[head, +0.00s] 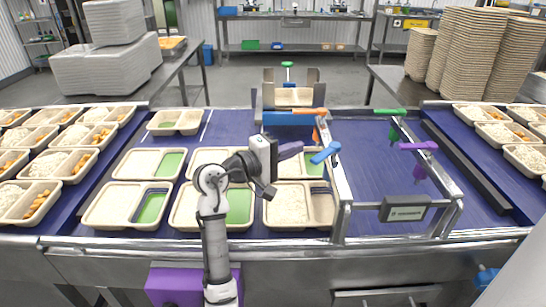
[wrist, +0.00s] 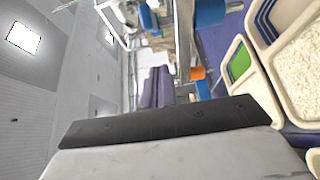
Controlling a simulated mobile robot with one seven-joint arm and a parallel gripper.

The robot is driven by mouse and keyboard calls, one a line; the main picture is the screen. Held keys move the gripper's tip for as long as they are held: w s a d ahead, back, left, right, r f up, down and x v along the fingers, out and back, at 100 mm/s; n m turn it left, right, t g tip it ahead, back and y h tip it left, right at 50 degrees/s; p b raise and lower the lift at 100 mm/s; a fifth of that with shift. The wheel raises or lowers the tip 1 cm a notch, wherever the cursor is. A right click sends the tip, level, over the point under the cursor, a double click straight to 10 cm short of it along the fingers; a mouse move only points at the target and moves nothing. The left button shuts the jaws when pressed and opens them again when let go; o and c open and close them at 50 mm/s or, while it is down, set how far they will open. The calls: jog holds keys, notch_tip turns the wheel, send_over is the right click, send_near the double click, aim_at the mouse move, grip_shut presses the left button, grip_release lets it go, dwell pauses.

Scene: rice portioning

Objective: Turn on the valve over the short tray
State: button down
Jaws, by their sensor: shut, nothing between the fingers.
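My gripper (head: 297,148) has purple fingers, which also show in the wrist view (wrist: 157,85). It is shut and empty, pointing right, apart from the blue valve handle (head: 325,152) on the metal frame. An orange handle (head: 305,110) is behind it; a green handle (head: 390,112) and a purple handle (head: 418,146) are on the frame's right side. Another green handle (head: 287,64) stands over a small tray (head: 294,97) in a grey holder at the back. A rice tray (head: 290,205) lies below the blue handle. I cannot tell which tray is the short one.
The metal frame (head: 341,190) stands right of my arm, its crossbar close to the gripper. Divided trays (head: 128,205) cover the belt's left part. The belt inside the frame (head: 365,185) is bare. Filled trays (head: 60,165) stand on the left side belt.

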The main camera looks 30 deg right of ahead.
jog(key=shift+s+d, duration=0.15)
jog(key=shift+s, duration=0.7)
jog(key=shift+s+d, duration=0.1)
jog(key=shift+s, duration=0.7)
